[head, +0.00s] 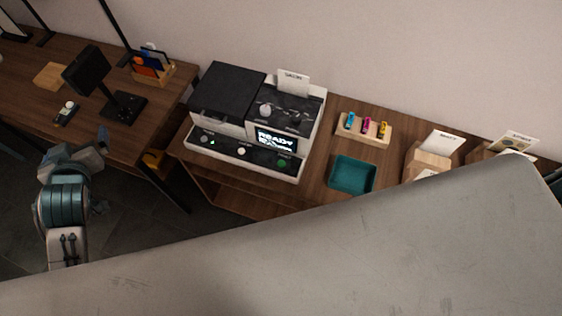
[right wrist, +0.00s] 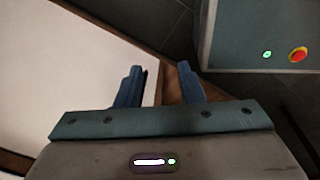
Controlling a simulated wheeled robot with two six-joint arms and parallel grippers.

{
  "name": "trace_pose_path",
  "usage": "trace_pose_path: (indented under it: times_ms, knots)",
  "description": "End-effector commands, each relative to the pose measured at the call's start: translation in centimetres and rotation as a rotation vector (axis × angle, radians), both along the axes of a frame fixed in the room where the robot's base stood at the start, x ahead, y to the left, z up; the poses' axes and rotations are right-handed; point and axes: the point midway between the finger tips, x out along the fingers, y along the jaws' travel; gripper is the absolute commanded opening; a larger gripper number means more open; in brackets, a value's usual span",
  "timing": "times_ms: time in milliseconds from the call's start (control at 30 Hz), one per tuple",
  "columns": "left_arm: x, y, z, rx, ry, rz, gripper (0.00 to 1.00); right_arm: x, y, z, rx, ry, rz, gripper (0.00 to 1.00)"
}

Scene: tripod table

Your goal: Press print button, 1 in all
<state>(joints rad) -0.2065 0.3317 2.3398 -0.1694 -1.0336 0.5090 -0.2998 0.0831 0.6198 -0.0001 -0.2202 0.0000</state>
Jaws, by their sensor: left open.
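A printer (head: 237,123), white with a dark lid, stands on a wooden table; its small screen (head: 277,140) reads READY. Its sloping front panel carries a small dark control with a light (head: 205,136) at left, a pale round button (head: 241,151) in the middle and a green round button (head: 282,163) at right. I cannot read their labels, so I cannot tell which is print. My left gripper (head: 103,172) is open and empty, left of the printer and apart from it. My right gripper (right wrist: 160,85) is open and empty in the right wrist view; the head view does not show it.
A teal tray (head: 353,175) and a wooden holder with coloured cartridges (head: 363,129) stand right of the printer. A card holder (head: 431,158) is further right. The left desk (head: 40,80) bears a dark stand (head: 123,107). A large grey surface covers the head view's lower right.

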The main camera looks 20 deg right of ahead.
Motion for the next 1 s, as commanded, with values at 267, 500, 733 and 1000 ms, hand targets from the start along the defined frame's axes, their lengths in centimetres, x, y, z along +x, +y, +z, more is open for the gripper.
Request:
trace_pose_path:
  times_ms: [267, 500, 733, 1000]
  knots:
    - [0.0, 0.0, 0.0, 0.0, 0.0, 0.0, 1.0, -0.05, 0.23, -0.02, 0.002, 0.0, -0.001, 0.0]
    - [0.0, 0.0, 0.0, 0.0, 0.0, 0.0, 1.0, -0.06, 0.58, -0.04, 0.006, 0.0, -0.002, 0.0]
    - [0.0, 0.0, 0.0, 0.0, 0.0, 0.0, 1.0, -0.06, 0.58, -0.04, 0.006, 0.0, -0.001, 0.0]
    - [0.0, 0.0, 0.0, 0.0, 0.0, 0.0, 1.0, -0.04, 0.46, -0.03, 0.005, 0.0, -0.001, 0.0]
